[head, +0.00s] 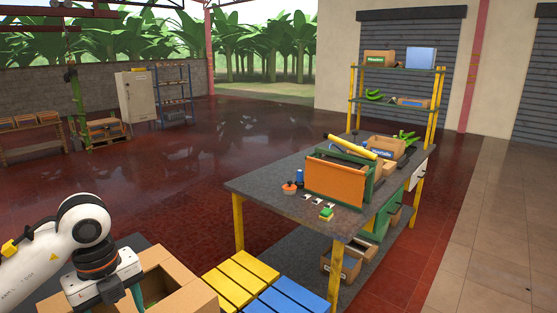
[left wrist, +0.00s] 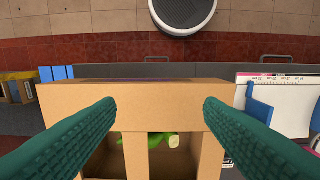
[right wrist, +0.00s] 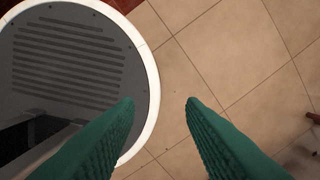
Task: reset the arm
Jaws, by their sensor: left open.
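My left arm comes in at the lower left of the head view, its gripper over an open cardboard box (head: 180,290). In the left wrist view my left gripper (left wrist: 160,103) has its teal fingers wide apart with nothing between them. The cardboard box (left wrist: 150,97) is below the fingers, and a green item (left wrist: 150,139) with a pale end lies inside, partly hidden. My right gripper (right wrist: 160,103) shows only in the right wrist view. Its fingers are apart and empty, over bare floor tiles (right wrist: 215,45).
A dark workbench (head: 265,186) holds an orange-sided crate (head: 335,182) and small items. Yellow slats (head: 241,279) and blue slats (head: 290,299) are right of the cardboard box. In the left wrist view a white board (left wrist: 280,108) and blue part (left wrist: 259,112) are at right.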

